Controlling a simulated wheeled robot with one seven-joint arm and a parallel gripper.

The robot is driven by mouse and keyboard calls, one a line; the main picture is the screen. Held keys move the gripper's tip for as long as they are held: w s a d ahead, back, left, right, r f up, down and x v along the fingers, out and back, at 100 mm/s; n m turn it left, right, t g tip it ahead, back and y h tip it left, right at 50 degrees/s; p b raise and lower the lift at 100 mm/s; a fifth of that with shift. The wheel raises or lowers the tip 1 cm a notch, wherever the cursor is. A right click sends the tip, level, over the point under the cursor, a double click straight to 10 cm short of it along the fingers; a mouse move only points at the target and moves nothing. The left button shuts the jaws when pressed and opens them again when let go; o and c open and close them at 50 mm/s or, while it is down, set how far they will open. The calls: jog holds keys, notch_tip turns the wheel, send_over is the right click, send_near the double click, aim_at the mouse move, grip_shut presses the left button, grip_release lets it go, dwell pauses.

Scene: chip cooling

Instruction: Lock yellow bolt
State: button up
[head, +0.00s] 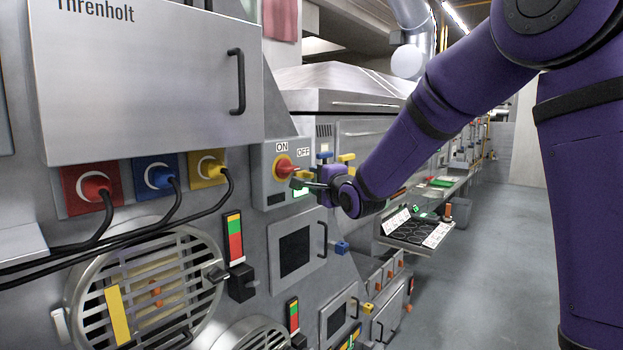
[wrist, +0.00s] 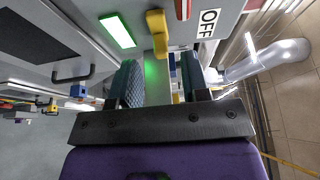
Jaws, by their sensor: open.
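A yellow bolt (head: 346,157) sits just right of the ON/OFF switch box, above my gripper's wrist in the head view. A narrow yellow piece, probably this bolt, shows between my fingers in the wrist view (wrist: 175,75). My gripper (head: 308,185) is at the lower right corner of the switch box. In the wrist view its two fingers (wrist: 160,82) are apart, with no object clearly held. Contact with the bolt cannot be told.
The switch box (head: 268,178) carries a red knob (head: 283,167); a yellow lever (wrist: 157,25) shows near OFF in the wrist view. A blue bolt (head: 325,155) is close by. A lit green display (wrist: 117,32) is beside the fingers. The aisle floor (head: 480,270) is clear.

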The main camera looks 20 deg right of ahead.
jog(key=v, duration=0.6)
jog(key=shift+s, duration=0.35)
jog(key=shift+d, duration=0.1)
